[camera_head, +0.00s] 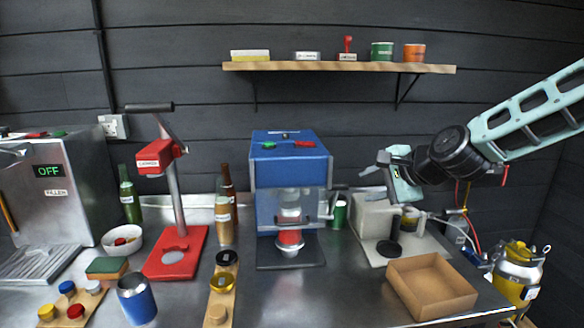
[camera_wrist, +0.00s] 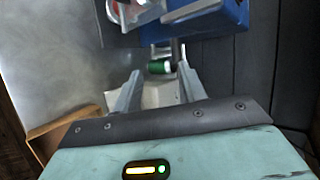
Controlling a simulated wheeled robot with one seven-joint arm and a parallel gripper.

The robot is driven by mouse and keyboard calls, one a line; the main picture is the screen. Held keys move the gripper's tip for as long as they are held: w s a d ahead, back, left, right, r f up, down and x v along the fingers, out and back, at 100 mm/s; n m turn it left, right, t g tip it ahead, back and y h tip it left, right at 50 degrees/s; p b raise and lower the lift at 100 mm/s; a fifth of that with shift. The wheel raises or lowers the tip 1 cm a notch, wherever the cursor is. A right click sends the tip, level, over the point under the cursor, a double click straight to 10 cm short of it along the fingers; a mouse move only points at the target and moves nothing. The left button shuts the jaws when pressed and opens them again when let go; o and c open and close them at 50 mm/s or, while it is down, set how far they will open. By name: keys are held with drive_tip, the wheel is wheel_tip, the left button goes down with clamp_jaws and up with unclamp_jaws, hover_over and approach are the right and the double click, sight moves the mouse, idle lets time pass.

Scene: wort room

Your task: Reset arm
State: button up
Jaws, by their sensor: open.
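My gripper (camera_head: 375,178) is at the end of my arm, which reaches in from the right in the head view. It hangs in the air above the white machine (camera_head: 372,215) at the right of the steel counter. In the wrist view its two fingers (camera_wrist: 156,88) stand apart with nothing held between them. Beyond the fingertips a green can (camera_wrist: 159,67) shows, and the can also stands behind the counter machines in the head view (camera_head: 340,214). The blue machine (camera_head: 290,165) is left of my gripper, and part of it shows in the wrist view (camera_wrist: 232,14).
An open cardboard box (camera_head: 432,287) sits at the front right, below my arm. A red lever press (camera_head: 176,252), bottles (camera_head: 223,217), a blue cup (camera_head: 136,300) and a filler (camera_head: 55,190) stand to the left. A shelf (camera_head: 338,67) is on the wall.

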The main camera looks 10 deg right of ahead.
drive_tip(key=s+a+f+n+g+h, duration=0.1)
drive_tip(key=s+a+f+n+g, duration=0.25)
drive_tip(key=s+a+n, duration=0.35)
drive_tip(key=s+a+f+n+g, duration=0.3)
drive_tip(key=s+a+f+n, duration=0.15)
drive_tip(key=s, duration=0.45)
drive_tip(key=s+d+n+g+h, duration=0.1)
drive_tip(key=s+n+g+h, duration=0.2)
drive_tip(key=s+n, duration=0.8)
drive_tip(key=s, duration=0.9)
drive_tip(key=shift+d+r+h, duration=0.25)
drive_tip(key=shift+r+h, duration=0.1)
drive_tip(key=shift+h, duration=0.05)
